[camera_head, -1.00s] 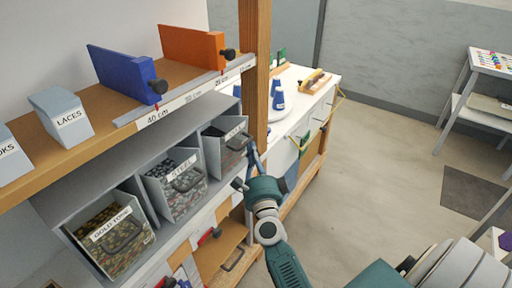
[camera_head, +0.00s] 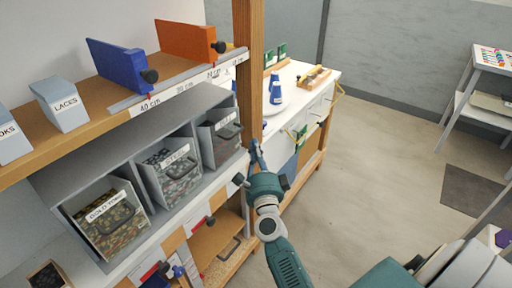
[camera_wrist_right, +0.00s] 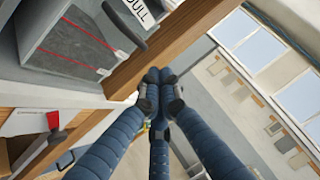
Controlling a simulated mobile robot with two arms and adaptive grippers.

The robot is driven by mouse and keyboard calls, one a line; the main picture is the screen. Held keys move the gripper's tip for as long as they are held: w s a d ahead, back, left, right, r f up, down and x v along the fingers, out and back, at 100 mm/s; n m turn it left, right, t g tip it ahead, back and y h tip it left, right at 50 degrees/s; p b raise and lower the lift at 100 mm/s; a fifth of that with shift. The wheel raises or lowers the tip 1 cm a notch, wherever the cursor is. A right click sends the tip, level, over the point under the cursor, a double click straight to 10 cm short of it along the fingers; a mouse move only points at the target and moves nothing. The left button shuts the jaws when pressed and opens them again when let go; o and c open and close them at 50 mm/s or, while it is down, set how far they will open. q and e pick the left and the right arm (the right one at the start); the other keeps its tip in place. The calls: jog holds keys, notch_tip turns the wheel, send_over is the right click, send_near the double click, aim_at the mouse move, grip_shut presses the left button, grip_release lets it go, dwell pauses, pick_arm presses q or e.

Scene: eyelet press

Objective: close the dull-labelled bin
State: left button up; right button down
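The dull-labelled bin (camera_head: 221,148) is the rightmost of the grey bins under the shelf in the head view. It stands tilted out, with its dark inside showing at the top. Its "DULL" label and black handle (camera_wrist_right: 146,40) show at the top of the right wrist view, beside a grey side panel with red lines. My right gripper (camera_head: 254,152) is just right of this bin, in front of the wooden post. In the right wrist view its blue fingers (camera_wrist_right: 158,78) are drawn together with nothing seen between them. My left gripper is not in view.
The steel bin (camera_head: 172,178) and gold-tone bin (camera_head: 108,224) also stand tilted out, holding small pieces. The wooden post (camera_head: 246,75) stands close to my right gripper. A white workbench (camera_head: 300,95) lies behind it.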

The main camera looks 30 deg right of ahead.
jog(key=a+v, duration=0.1)
jog(key=v, duration=0.8)
jog(key=a+f+n+g+y, duration=0.25)
jog(key=a+f+n, duration=0.25)
jog(key=f, duration=0.6)
jog(key=a+f+n+g+y, duration=0.1)
jog(key=a+f+n+y, duration=0.35)
jog(key=f, duration=0.75)
jog(key=s+a+f+n+g+y, duration=0.1)
jog(key=s+a+f+n+g, duration=0.15)
jog(key=s+f, duration=0.4)
jog(key=s+a+f+n+g+y, duration=0.1)
jog(key=s+a+f+n, duration=0.2)
jog(key=f, duration=0.7)
jog(key=s+d+f+n+g, duration=0.1)
jog(key=s+f+n+g, duration=0.45)
jog(key=s+f, duration=0.8)
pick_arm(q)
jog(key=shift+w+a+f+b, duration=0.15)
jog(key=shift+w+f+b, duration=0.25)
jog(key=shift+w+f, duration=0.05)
pick_arm(e)
jog(key=s+d+f+n+g, duration=0.2)
jog(key=s+d+f+n, duration=0.1)
jog(key=s, duration=0.7)
jog(key=s+d+f+n+g+h, duration=0.1)
jog(key=s+d+f+n+g, duration=0.2)
jog(key=s, duration=0.8)
jog(key=shift+s+f, duration=0.3)
jog(key=shift+f, duration=0.55)
